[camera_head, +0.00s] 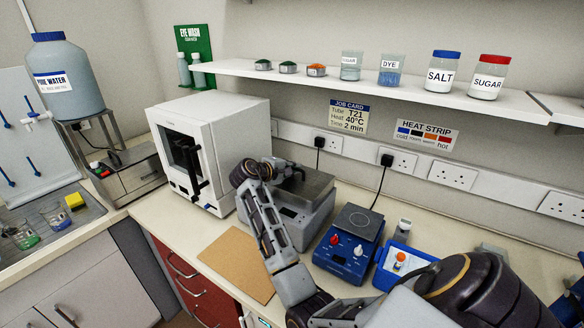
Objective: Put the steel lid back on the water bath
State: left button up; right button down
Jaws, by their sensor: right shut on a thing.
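The water bath (312,221) is a grey box on the bench, between the white oven-like cabinet and the blue hotplate. The steel lid (318,187) shows as a flat grey plate at the top of the bath. My right gripper (291,171) is over the lid's back left part and is shut on it. The fingertips and the lid's grip are small and partly hidden by my wrist. I cannot tell whether the lid rests fully on the rim. My right forearm crosses in front of the bath's left side. My left gripper is not in view.
The white cabinet (222,138) stands close on the left. The blue hotplate (352,243) and a blue device (399,262) stand to the right. A brown board (238,263) lies in front. A shelf (400,84) with jars runs above the bench.

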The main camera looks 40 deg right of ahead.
jog(key=c, duration=1.5)
grip_release()
jog(key=shift+c, duration=0.2)
jog(key=shift+r, duration=0.1)
jog(key=shift+r, duration=0.1)
jog(key=b+v, duration=0.1)
jog(key=v, duration=1.1)
jog(key=shift+r, duration=0.1)
jog(key=shift+s+a, duration=0.1)
jog(key=shift+a, duration=0.05)
